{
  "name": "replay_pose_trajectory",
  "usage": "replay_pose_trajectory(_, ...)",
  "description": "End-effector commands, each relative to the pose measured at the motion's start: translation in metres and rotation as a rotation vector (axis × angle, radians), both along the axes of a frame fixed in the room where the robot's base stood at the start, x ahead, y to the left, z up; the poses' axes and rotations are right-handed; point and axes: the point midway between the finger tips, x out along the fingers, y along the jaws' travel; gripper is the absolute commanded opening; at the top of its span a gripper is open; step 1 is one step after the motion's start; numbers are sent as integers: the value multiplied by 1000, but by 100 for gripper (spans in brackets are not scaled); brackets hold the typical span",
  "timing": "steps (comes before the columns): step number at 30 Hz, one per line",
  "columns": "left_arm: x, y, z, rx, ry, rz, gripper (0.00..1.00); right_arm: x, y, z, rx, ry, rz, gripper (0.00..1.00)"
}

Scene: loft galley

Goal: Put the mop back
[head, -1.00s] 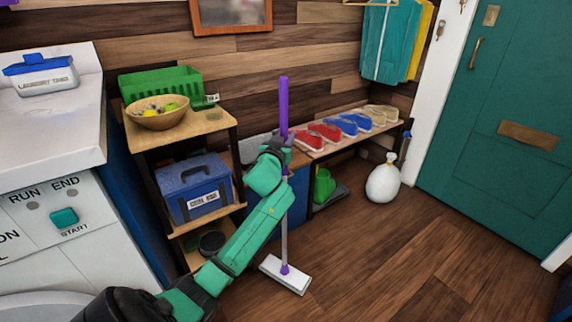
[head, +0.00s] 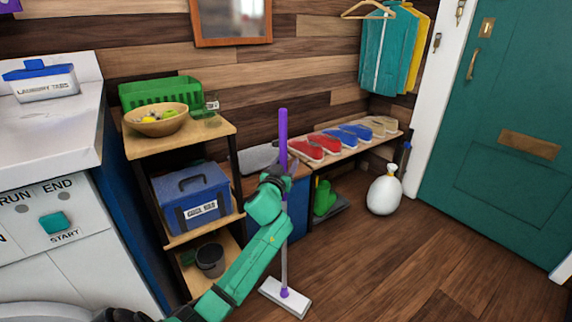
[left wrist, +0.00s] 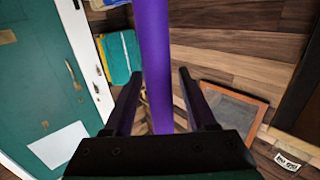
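The mop (head: 284,225) stands upright with a purple upper handle, a paler lower pole and a flat white head (head: 285,297) at floor level. My left gripper (head: 286,172) is at the purple part of the handle. In the left wrist view the purple handle (left wrist: 155,60) runs between the two dark fingers, with a visible gap at the right and a smaller one at the left. The fingers look open around it. My right gripper is not in view. No holder for the mop can be made out.
A shelf (head: 222,129) with a bowl, green basket and blue toolbox stands left of the mop. A shoe bench (head: 345,158) is behind it. The floor (head: 400,270) at right is clear.

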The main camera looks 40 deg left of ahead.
Motion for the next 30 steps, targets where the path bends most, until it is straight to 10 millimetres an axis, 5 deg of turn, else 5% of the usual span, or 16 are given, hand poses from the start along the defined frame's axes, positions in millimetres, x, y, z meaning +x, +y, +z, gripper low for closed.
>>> replay_pose_trajectory(8, -4, -2, 2, 0, 1, -1, 57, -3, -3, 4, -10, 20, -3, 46)
replay_pose_trajectory(12, -27, -13, 3, -3, 1, -1, 57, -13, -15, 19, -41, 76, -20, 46)
replay_pose_trajectory(25, -108, -47, 4, -2, 2, 1, 57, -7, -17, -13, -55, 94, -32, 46)
replay_pose_trajectory(28, -115, -54, -22, -27, 94, 6, 57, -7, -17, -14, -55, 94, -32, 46)
replay_pose_trajectory(30, -128, -69, -71, -66, 270, 0, 57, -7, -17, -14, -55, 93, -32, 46)
